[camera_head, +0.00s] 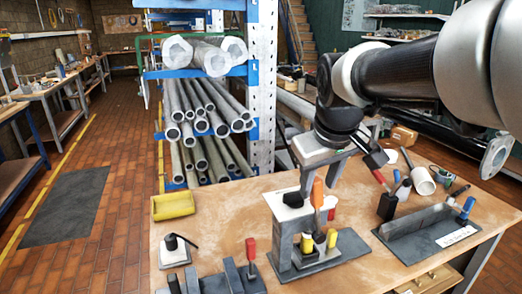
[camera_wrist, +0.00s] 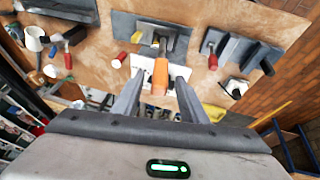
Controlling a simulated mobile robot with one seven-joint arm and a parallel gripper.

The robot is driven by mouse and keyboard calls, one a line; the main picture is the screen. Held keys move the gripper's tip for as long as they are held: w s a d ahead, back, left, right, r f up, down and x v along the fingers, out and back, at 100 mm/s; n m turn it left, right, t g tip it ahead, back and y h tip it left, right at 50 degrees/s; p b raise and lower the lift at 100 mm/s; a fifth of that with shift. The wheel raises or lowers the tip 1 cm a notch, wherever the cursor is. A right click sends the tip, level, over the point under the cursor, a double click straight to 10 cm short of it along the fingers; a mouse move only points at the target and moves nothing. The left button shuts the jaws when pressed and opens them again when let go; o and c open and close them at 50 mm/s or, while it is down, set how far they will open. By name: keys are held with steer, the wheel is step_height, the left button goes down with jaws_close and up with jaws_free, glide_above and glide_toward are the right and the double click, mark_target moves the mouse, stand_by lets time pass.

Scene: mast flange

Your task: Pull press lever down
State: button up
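A small grey press (camera_head: 285,232) stands on a dark base plate on the wooden table, in front of a white plate. Its lever has an orange handle (camera_head: 317,193) that points upward. My gripper (camera_head: 321,180) is above and behind the press, pointing down, with its two fingers spread. In the wrist view the orange handle (camera_wrist: 160,76) shows between the open fingers (camera_wrist: 158,90), with space on both sides. I cannot tell whether either finger touches it. A yellow part (camera_head: 330,238) and a red part sit beside the handle.
A yellow tray (camera_head: 173,205) lies at the table's left corner. A dark fixture with a red handle (camera_head: 251,250) stands front left. A grey channel block (camera_head: 428,232) and a black tool holder (camera_head: 388,205) are to the right. A pipe rack (camera_head: 262,90) stands behind.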

mark_target(316, 192)
steer(key=shift+x, duration=2.1)
jaws_close()
